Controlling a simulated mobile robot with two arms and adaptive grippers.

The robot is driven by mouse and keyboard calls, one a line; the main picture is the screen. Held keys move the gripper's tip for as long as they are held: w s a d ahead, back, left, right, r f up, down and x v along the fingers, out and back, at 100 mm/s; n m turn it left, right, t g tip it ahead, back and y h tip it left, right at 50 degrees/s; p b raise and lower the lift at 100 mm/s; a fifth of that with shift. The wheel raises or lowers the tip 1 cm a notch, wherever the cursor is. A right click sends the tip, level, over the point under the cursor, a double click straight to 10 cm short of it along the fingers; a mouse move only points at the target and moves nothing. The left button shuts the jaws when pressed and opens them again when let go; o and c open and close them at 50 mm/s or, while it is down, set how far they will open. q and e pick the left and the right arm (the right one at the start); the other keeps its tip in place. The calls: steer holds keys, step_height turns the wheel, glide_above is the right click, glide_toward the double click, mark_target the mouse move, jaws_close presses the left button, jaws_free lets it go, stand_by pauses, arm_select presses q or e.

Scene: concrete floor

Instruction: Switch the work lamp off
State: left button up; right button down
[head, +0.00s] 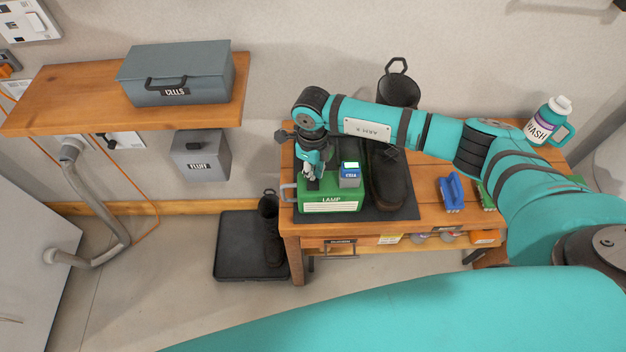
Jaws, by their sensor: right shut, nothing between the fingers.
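The work lamp (331,194) is a green box labelled LAMP with a pale slatted front. It sits on a dark mat at the left end of the wooden workbench. A grey-blue cell block (350,178) with a lit green display stands on the right of its top. My right gripper (313,184) is shut and empty, pointing down at the left part of the lamp's top. The fingertips are at or just above the lamp; I cannot tell whether they touch it. The gripper hides that part of the top, and no switch shows clearly. My left gripper is not in view.
A blue-handled brush (452,192) and a WASH jug (549,120) are further right. A shelf (60,97) with a CELLS box (176,75) is at left.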

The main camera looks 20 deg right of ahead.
steer(key=shift+r+p, duration=2.15)
steer(key=shift+r, duration=1.4)
